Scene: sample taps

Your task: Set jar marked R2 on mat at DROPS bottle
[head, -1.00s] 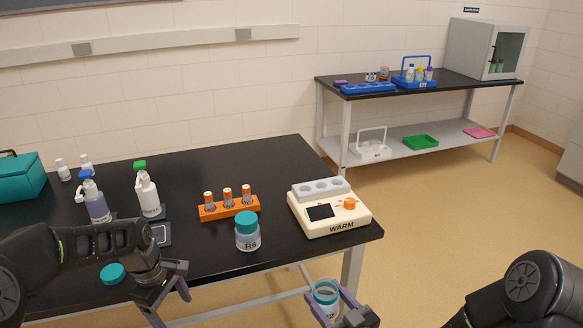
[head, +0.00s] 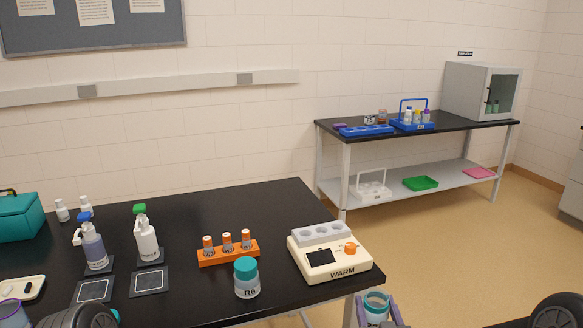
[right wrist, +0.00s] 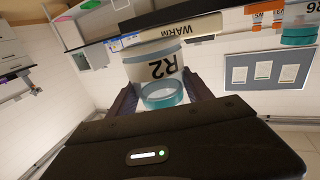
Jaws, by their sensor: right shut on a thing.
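The jar marked R2 (right wrist: 152,68) is clear with a white label and a teal ring at its mouth. It appears upside down in the right wrist view. My right gripper (head: 377,306) is shut on it, with a finger on each side. In the head view the jar (head: 376,300) is beyond the table's front right edge, below the WARM device. Two dark mats with pale outlined squares, the left mat (head: 94,291) and right mat (head: 150,281), lie before a blue-topped bottle (head: 94,248) and a green-topped bottle (head: 146,238). Their labels are unreadable. My left gripper is out of view.
The jar R6 (head: 246,280) with a teal lid stands near the front edge. An orange rack (head: 228,256) of vials and the WARM device (head: 335,264) stand behind and right of it. A teal case (head: 18,218) is at far left. A second table stands at back right.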

